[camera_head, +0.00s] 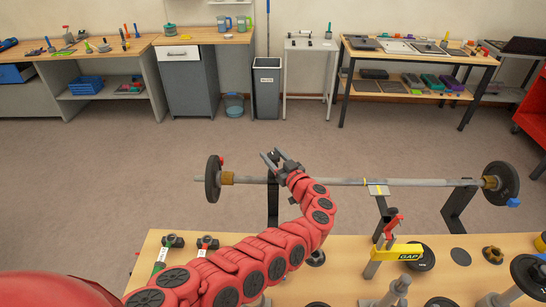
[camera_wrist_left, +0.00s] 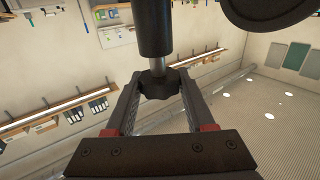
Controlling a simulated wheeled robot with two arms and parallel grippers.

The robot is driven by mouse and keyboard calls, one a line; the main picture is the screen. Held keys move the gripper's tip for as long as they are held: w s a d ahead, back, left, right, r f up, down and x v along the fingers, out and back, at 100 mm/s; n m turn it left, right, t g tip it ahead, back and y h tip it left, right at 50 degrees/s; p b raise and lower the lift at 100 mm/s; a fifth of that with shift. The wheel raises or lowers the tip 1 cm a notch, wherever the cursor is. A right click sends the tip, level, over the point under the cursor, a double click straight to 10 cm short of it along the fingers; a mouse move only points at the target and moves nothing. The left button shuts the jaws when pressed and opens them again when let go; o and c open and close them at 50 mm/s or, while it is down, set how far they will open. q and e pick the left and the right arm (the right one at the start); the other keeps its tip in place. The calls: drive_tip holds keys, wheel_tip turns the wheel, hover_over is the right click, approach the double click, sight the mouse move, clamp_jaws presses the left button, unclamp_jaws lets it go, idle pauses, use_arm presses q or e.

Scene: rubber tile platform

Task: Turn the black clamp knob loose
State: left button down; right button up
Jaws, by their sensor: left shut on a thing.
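The black clamp knob (camera_wrist_left: 160,84) shows in the left wrist view, at the end of a metal screw below a dark cylinder. Its lobed rim sits between the two fingers of my left gripper (camera_head: 279,159), which is shut on it. In the head view my left arm reaches up to the barbell (camera_head: 345,182) and the gripper is at the bar's left part, slightly above it. The knob itself cannot be made out in the head view. My right gripper is not in view.
The barbell rests on dark stands (camera_head: 459,207), with a black plate (camera_head: 212,179) at its left end. Benches stand along the back wall; the floor between is clear.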

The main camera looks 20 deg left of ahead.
use_arm(q)
drive_tip(key=shift+c, duration=1.3)
unclamp_jaws()
drive_tip(key=shift+s+d+f, duration=0.1)
drive_tip(key=shift+s+d, duration=0.2)
drive_tip(key=p+v, duration=0.1)
drive_tip(key=v, duration=1.5)
drive_tip(key=shift+d, duration=0.25)
drive_tip(key=shift+s, duration=0.1)
